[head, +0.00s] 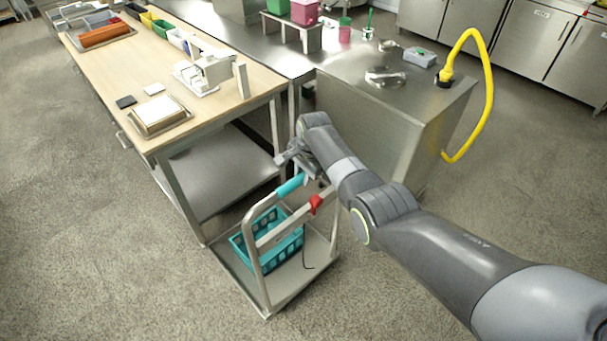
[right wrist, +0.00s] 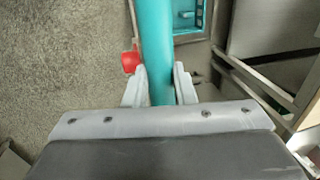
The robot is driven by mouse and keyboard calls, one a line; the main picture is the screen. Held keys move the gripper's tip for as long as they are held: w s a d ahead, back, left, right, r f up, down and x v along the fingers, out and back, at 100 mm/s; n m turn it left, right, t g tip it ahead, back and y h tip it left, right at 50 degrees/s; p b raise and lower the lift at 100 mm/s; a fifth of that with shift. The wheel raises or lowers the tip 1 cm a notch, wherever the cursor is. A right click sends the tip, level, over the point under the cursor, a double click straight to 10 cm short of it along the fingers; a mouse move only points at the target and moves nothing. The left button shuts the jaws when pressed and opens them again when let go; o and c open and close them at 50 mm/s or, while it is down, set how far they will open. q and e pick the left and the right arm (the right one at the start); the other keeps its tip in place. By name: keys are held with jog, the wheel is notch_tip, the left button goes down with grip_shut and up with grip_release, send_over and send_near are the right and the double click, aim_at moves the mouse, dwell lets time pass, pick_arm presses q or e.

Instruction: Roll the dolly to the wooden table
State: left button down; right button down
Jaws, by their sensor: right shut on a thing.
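The dolly (head: 229,262) is a grey flat platform with a pale push-handle frame, standing on the floor at the front corner of the wooden table (head: 140,58). Its handle has a teal grip (head: 291,185), and a red part (head: 316,204) sits on the frame. A teal basket (head: 284,246) rests on the platform. My right gripper (head: 304,172) is at the top of the handle. In the right wrist view its fingers (right wrist: 159,88) are on both sides of the teal grip (right wrist: 156,45), shut on it. My left gripper is in neither view.
A steel cabinet (head: 385,130) with a yellow hose (head: 490,85) stands right of the wooden table. The table has a lower steel shelf (head: 215,165). The table top holds a white device (head: 205,72) and trays. Floor at left and front is clear.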

jog(key=shift+w+a+r, duration=0.15)
jog(key=c, duration=1.4)
grip_release()
jog(key=shift+c, duration=0.2)
jog(key=shift+o, duration=1.2)
jog(key=shift+w+a+f, duration=0.1)
jog(key=shift+w+f, duration=0.05)
jog(key=shift+f, duration=0.05)
jog(key=shift+r+p, duration=0.3)
jog(key=shift+r, duration=0.5)
notch_tip(320, 180, up, 16)
jog(key=s+d, duration=0.2)
jog(key=shift+s+f+b, duration=0.2)
jog(key=shift+s+b, duration=0.1)
jog(key=shift+s, duration=0.1)
jog(key=shift+d+f, duration=0.1)
